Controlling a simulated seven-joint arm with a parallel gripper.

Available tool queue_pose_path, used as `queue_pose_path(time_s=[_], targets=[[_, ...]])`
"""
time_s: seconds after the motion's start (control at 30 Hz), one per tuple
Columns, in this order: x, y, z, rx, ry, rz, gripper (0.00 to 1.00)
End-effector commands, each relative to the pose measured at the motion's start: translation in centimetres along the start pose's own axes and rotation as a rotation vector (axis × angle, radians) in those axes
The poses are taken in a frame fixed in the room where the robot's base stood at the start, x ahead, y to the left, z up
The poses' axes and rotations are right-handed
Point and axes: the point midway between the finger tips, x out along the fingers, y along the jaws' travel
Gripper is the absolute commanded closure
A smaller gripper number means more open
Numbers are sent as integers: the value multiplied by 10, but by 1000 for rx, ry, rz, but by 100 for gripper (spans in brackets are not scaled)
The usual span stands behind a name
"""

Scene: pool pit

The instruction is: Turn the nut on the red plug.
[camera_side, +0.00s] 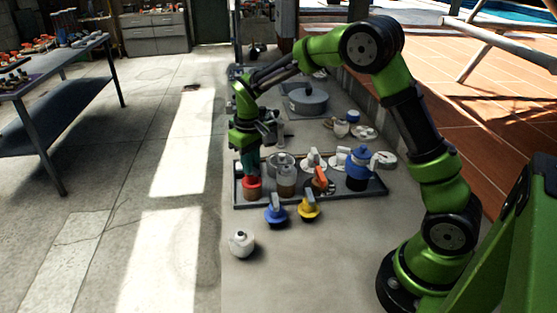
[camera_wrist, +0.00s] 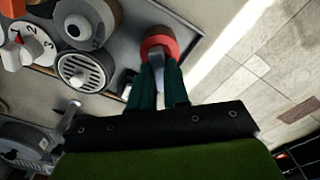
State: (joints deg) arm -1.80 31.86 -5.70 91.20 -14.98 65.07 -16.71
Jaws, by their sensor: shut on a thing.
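The red plug (camera_side: 252,188) sits at the left end of the dark tray, with a red ring around it. In the wrist view the red plug (camera_wrist: 158,40) is at the top centre, and a grey handle-like nut (camera_wrist: 157,62) sticks out from it toward me. My gripper (camera_side: 250,172) points down onto it from above. In the wrist view my two green fingers (camera_wrist: 159,88) lie on either side of the grey nut and are shut on it. The fingers hide part of the nut.
The dark tray (camera_side: 358,197) holds several other fittings, including a blue-topped one (camera_side: 360,168) at right. A blue plug (camera_side: 276,209), a yellow plug (camera_side: 308,207) and a white one (camera_side: 242,243) stand in front. A grey pot (camera_side: 308,100) is behind.

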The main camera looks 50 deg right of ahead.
Motion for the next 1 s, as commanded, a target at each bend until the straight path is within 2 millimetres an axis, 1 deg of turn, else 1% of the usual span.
queue_pose_path(time_s=[1.0], targets=[[0,-1,-1,963,2,17,100]])
